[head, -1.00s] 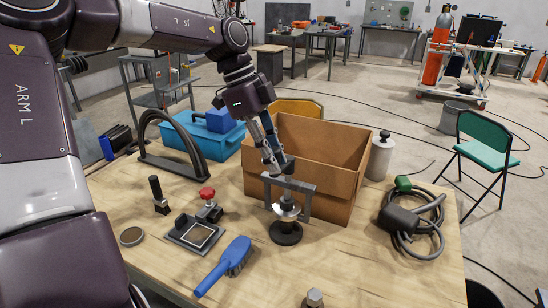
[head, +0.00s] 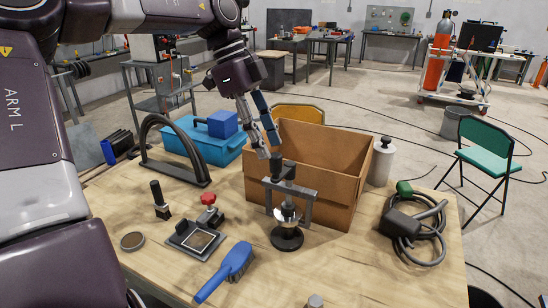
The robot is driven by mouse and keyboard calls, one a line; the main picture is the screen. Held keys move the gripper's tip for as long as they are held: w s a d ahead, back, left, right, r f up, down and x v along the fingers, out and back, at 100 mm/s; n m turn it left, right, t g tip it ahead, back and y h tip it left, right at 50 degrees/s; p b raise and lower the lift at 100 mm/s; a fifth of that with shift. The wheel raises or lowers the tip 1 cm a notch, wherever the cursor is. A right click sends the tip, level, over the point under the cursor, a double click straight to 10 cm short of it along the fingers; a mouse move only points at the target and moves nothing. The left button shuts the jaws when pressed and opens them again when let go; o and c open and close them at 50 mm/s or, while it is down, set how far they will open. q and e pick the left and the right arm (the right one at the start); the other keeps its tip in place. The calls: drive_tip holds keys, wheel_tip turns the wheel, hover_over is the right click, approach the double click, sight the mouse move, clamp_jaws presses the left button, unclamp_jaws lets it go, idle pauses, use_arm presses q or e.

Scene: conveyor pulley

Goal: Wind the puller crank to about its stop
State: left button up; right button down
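The puller (head: 291,205), a grey bridge-shaped frame with legs, stands upright on a dark round base on the wooden workbench, in front of the cardboard box. Its dark crank (head: 284,172) sits on top, with a short upright handle (head: 276,161) at the left end. My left gripper (head: 269,150) comes down from the upper left. Its two fingers are apart and empty, with the tips just above and left of the crank handle; a small gap seems to separate them from it. My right gripper is not in view.
The open cardboard box (head: 340,190) stands close behind the puller. A blue brush (head: 225,272), a small plate fixture (head: 196,240) and a red-knobbed part (head: 208,200) lie to the left. A coiled cable (head: 415,228) lies to the right.

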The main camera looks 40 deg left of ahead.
use_arm(q)
drive_tip(key=w+v, duration=0.1)
drive_tip(key=v, duration=0.5)
drive_tip(key=shift+s, duration=0.5)
